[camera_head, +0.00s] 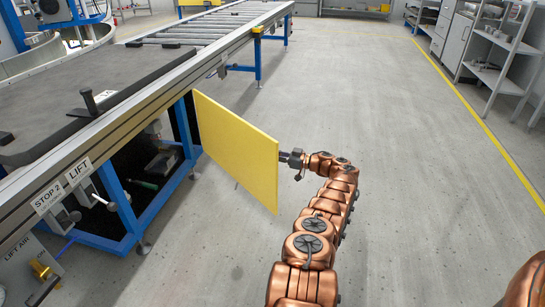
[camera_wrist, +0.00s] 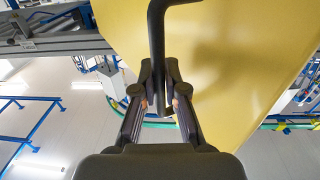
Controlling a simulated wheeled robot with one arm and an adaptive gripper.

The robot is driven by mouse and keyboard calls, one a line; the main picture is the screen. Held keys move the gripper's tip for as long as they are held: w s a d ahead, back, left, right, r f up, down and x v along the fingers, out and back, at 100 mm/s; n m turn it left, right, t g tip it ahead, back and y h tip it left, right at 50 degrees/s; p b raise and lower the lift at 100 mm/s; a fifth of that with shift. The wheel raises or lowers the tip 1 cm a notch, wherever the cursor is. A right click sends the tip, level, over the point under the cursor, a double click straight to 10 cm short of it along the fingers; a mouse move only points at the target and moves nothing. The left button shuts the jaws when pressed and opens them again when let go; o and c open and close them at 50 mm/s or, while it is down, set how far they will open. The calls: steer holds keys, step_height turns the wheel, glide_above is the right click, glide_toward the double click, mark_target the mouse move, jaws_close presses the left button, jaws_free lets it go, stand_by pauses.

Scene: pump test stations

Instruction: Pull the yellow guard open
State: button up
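The yellow guard (camera_head: 237,152) is a flat panel that stands out at an angle from the side of the conveyor bench, swung out over the floor. My gripper (camera_head: 290,157) is at its right edge, on the side away from the bench. In the wrist view the yellow guard (camera_wrist: 230,50) fills the upper right, and its black bar handle (camera_wrist: 157,40) runs down between my two fingers. My gripper (camera_wrist: 159,80) looks shut on the handle, with a fingertip close against each side. In the head view the handle is mostly hidden by my gripper.
The bench (camera_head: 90,88) with its grey top and blue legs runs along the left, with labelled valves (camera_head: 75,190) below. A roller conveyor (camera_head: 210,27) continues behind. The floor (camera_head: 400,160) to the right is clear up to shelving (camera_head: 500,60).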

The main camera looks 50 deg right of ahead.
steer(key=o, duration=0.5)
steer(key=shift+r, duration=0.1)
